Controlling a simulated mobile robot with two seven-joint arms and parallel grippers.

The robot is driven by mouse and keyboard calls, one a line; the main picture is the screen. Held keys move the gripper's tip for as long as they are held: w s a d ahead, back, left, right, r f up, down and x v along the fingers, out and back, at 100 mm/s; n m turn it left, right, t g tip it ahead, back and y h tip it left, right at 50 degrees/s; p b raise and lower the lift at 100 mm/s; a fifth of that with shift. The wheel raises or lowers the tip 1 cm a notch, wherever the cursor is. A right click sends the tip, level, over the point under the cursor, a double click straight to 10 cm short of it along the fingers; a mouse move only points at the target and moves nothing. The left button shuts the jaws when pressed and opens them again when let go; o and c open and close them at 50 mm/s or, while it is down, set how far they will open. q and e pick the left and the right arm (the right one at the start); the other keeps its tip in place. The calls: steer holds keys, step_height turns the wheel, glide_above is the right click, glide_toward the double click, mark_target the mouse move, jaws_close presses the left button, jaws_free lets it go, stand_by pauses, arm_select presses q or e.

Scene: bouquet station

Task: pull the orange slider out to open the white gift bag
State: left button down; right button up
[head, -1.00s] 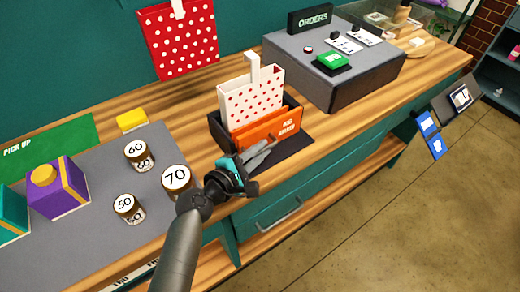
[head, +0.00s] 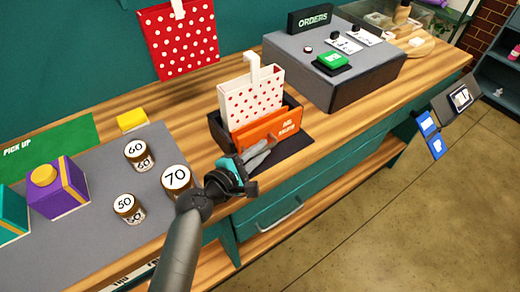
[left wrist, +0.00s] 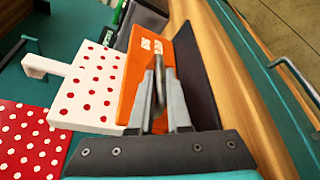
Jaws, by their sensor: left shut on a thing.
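The white gift bag (head: 250,97) with red dots stands upright in a dark holder (head: 217,130) on the wooden counter. It also shows in the left wrist view (left wrist: 87,87). The orange slider (head: 285,126), a flat panel with white lettering, stands at the bag's front side. It also shows in the left wrist view (left wrist: 134,75). My left gripper (head: 262,153) is at the slider's front face. Its fingers (left wrist: 160,92) are closed together on the slider's front, and they hide the exact grip spot. My right gripper is not in view.
A grey order box (head: 340,75) with a green button stands to the right. Round numbered weights (head: 176,178) sit on a grey mat left of my arm. A red dotted bag (head: 182,40) hangs behind. The counter's front edge is close to my gripper.

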arm_select(q)
steer(key=s+d, duration=0.1)
steer(key=s+p, duration=0.1)
steer(key=s+d, duration=0.1)
steer(key=shift+s+d+f, duration=0.1)
steer(key=shift+s+d, duration=0.2)
steer(key=shift+s, duration=0.1)
steer(key=c, duration=1.2)
jaws_free()
steer(key=shift+o, duration=0.2)
steer(key=shift+w, duration=0.1)
steer(key=v, duration=1.5)
steer(key=shift+b, duration=0.35)
steer(key=shift+a, duration=0.1)
